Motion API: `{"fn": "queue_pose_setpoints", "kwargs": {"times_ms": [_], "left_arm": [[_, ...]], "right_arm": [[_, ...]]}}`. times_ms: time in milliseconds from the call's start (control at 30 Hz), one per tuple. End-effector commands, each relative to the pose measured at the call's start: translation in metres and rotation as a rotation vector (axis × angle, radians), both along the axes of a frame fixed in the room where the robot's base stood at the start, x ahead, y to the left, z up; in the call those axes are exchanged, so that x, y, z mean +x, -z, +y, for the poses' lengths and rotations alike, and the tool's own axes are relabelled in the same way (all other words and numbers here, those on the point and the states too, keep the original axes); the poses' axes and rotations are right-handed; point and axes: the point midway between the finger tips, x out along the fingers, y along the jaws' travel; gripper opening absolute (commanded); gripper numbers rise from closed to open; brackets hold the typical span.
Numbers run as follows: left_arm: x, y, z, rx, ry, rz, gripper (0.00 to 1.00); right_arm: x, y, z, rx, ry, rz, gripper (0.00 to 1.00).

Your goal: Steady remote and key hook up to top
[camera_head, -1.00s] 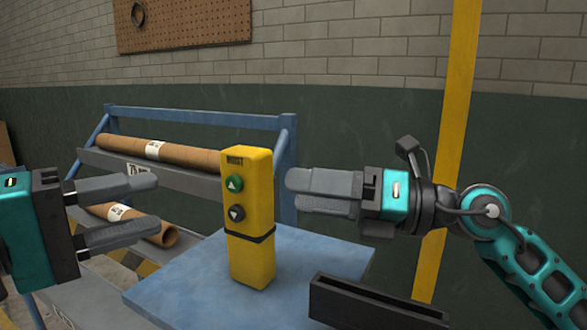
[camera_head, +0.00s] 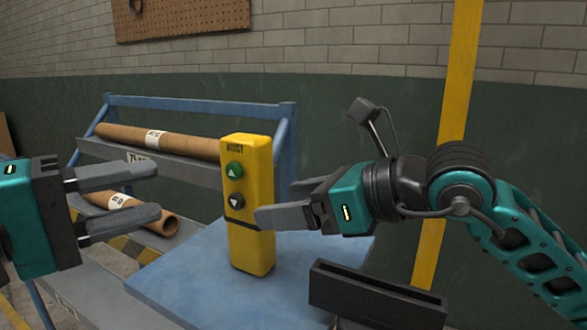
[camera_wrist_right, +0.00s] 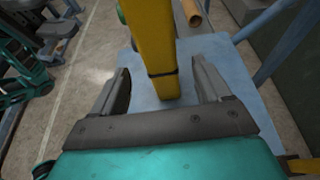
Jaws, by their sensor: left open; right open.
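The yellow hoist remote (camera_head: 250,190) stands upright on a blue tabletop (camera_head: 190,285). It has a green up button, a dark down button below it and a black band lower down. My right gripper (camera_head: 275,203) is open at the remote's right side, one finger overlapping its front edge. In the right wrist view the remote (camera_wrist_right: 155,45) shows between the two spread fingers (camera_wrist_right: 160,68), with gaps beside it. My left gripper (camera_head: 155,188) is open and empty, left of the remote and apart from it. I cannot make out a key hook.
A blue rack holds brown cardboard tubes (camera_head: 130,135) behind the table. A dark slotted holder (camera_head: 375,290) stands at the table's right front. A yellow post (camera_head: 450,130) rises behind my right arm. A pegboard (camera_head: 190,12) hangs on the wall.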

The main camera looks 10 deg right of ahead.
Motion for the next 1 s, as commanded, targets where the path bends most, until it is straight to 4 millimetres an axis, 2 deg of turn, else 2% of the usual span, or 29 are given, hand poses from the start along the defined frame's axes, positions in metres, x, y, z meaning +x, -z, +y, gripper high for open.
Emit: {"fn": "queue_pose_setpoints", "kwargs": {"times_ms": [33,100,300,500,933,1000], "left_arm": [[0.0,0.0,0.0,0.0,0.0,0.0,0.43],[0.0,0.0,0.0,0.0,0.0,0.0,0.43],[0.0,0.0,0.0,0.0,0.0,0.0,0.43],[0.0,0.0,0.0,0.0,0.0,0.0,0.43],[0.0,0.0,0.0,0.0,0.0,0.0,0.43],[0.0,0.0,0.0,0.0,0.0,0.0,0.43]], "right_arm": [[0.0,0.013,-0.001,-0.002,0.001,0.006,0.77],[0.0,0.025,0.0,0.0,0.0,0.005,0.77],[0.023,0.034,0.033,0.003,-0.002,0.001,0.77],[0.037,0.042,0.051,0.002,-0.001,0.0,0.77],[0.042,0.045,0.057,0.001,-0.001,0.0,0.77],[0.041,0.045,0.057,0.001,-0.001,0.0,0.7]]}}
